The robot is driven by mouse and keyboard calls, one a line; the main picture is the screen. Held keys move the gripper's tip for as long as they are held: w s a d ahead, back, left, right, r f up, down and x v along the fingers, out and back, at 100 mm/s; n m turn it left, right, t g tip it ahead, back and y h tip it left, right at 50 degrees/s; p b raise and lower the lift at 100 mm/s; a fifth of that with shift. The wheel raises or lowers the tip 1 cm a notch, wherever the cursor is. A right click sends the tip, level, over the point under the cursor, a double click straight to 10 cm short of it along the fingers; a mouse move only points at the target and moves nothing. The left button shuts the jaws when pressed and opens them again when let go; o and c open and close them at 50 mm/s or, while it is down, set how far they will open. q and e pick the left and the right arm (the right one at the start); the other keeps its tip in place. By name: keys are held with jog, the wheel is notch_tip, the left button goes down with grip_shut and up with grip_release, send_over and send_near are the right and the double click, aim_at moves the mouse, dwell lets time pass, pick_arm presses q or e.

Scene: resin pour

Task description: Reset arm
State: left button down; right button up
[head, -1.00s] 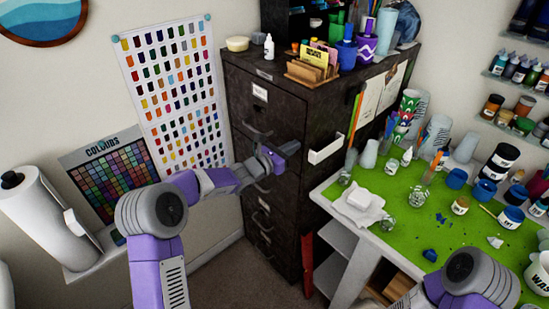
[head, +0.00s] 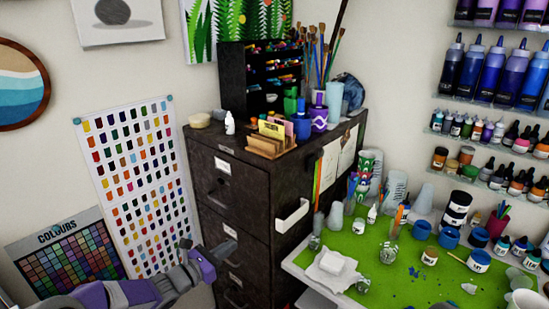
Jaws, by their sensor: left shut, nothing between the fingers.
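My left arm comes in along the bottom left of the head view. Its purple and grey gripper (head: 198,266) is shut and empty, in front of the dark filing cabinet (head: 238,198), low beside the drawer fronts. I cannot tell whether it touches the cabinet. My right arm and gripper are out of the picture.
A table with a green top (head: 400,262) stands at the right, crowded with jars and cups. Brushes and pots stand on the cabinet. A colour chart (head: 138,185) hangs on the left wall.

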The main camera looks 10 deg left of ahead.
pick_arm(q)
jog(key=s+d+f+m+g, duration=0.2)
jog(key=s+d+f+g, duration=0.1)
jog(key=f, duration=0.4)
jog(key=s+d+f+m+g, duration=0.3)
jog(key=s+f+g, duration=0.1)
jog(key=f, duration=0.3)
jog(key=s+d+f+m+g+y, duration=0.3)
jog(key=s+f+m+g+y, duration=0.3)
jog(key=s+f+m, duration=1.5)
jog(key=shift+s+d+f+g, duration=0.2)
jog(key=shift+s+f+g, duration=0.1)
jog(key=shift+s+f, duration=0.9)
jog(key=shift+s+r, duration=0.1)
jog(key=shift+r, duration=0.05)
